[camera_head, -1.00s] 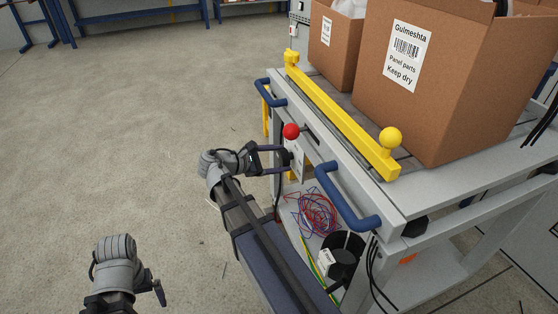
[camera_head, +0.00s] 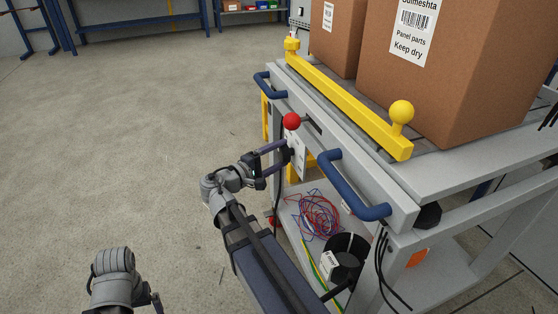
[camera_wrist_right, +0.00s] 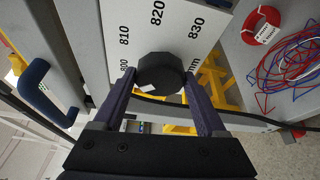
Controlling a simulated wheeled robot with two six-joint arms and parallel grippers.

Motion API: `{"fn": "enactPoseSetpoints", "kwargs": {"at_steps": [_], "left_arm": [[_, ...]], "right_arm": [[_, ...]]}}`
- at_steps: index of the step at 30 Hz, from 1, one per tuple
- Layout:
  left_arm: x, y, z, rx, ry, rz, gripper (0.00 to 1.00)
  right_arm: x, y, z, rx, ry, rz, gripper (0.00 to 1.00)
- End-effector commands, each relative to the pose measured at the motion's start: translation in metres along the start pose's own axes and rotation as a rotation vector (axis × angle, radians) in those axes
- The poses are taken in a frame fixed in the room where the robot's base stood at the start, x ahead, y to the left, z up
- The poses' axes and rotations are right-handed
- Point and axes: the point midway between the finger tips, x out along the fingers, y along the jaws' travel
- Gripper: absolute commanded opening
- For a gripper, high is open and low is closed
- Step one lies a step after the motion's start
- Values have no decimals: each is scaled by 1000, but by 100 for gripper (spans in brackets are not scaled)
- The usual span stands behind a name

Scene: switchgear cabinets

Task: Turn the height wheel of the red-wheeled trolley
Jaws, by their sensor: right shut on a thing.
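The grey trolley (camera_head: 345,120) stands at the right in the head view. A small red wheel (camera_head: 272,222) shows low at its near left corner. The height wheel, a dark faceted knob (camera_wrist_right: 160,73), sits in front of a white scale plate (camera_wrist_right: 175,25) marked 800 to 830 in the right wrist view. My right gripper (camera_head: 287,150) reaches the trolley's end below the red ball (camera_head: 291,121). Its fingers are shut on the knob, one on each side; in the head view the knob is hard to make out.
Blue handles (camera_head: 350,188) stick out from the trolley's end near my right gripper. A yellow bar (camera_head: 350,105) crosses the top before two cardboard boxes (camera_head: 425,80). Coiled wires (camera_head: 318,215) and a black reel lie on the lower shelf. The floor at left is clear.

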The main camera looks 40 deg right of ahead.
Motion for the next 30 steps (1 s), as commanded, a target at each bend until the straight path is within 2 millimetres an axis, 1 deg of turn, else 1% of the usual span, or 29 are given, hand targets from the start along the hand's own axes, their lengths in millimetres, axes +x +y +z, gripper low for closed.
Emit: {"fn": "enactPoseSetpoints", "kwargs": {"at_steps": [1, 6, 12, 18, 30], "left_arm": [[7, 1, 0, 0, 0, 0, 100], [14, 1, -1, 0, 1, 0, 100], [19, 2, -1, 0, 1, 0, 100], [21, 2, -1, 0, 2, 0, 100], [21, 2, -1, 0, 1, 0, 100]], "right_arm": [[0, -6, 2, 32, -3, 6, 18], [0, -5, 2, 123, -4, 44, 18], [0, -4, 2, 191, -5, 71, 18], [0, -3, 2, 222, -6, 84, 18], [0, -3, 3, 228, -7, 86, 18]]}}
